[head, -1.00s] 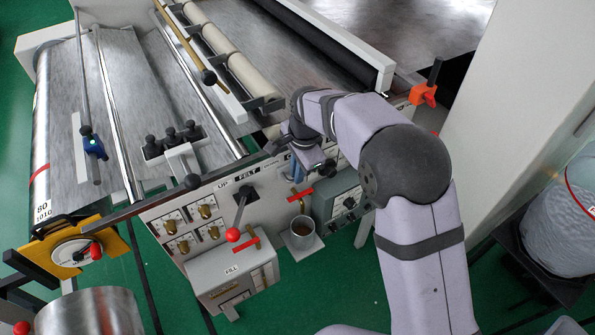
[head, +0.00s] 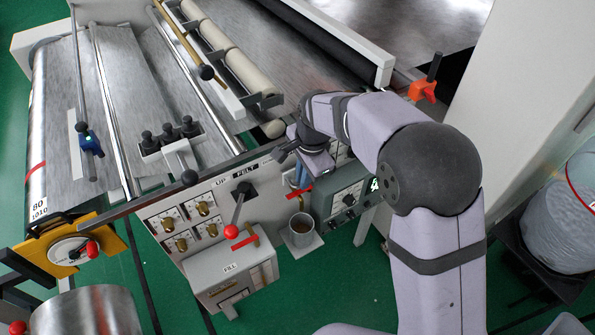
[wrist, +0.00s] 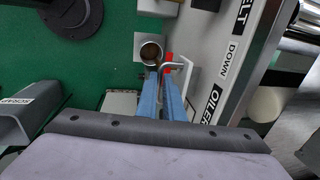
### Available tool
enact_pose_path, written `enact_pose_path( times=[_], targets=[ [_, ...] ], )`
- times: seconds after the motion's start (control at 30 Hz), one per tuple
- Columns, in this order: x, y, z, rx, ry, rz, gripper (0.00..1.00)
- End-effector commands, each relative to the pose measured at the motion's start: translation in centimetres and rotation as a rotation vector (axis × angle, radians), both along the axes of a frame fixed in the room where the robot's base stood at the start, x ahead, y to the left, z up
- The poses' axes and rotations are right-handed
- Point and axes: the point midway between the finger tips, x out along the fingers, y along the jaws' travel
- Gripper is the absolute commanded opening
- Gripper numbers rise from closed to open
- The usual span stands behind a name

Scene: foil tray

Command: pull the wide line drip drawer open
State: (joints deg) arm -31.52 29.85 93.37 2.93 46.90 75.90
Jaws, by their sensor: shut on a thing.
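My gripper (wrist: 163,80) shows in the wrist view as two blue fingers close together, shut at the end of a white bent handle (wrist: 187,75) beside the grey panel. A red piece (wrist: 168,59) sits just beyond the fingertips; the exact contact is hidden. In the head view my gripper (head: 297,176) is at the machine's front panel, mostly covered by my own wrist, near a red bar (head: 299,190). I cannot make out the drip drawer's face or how far it is out.
A cup of brown liquid (head: 301,231) stands close below the gripper; it also shows in the wrist view (wrist: 150,50). Green floor lies in front.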

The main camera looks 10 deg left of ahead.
Motion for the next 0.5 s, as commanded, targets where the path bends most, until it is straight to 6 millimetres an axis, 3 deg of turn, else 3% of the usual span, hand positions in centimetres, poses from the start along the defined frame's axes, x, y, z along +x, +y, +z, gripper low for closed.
enact_pose_path(
  times=[0.5],
  targets=[
    [-9.7,-9.8,0.1,0.000,0.000,-0.003,0.00]
  ],
)
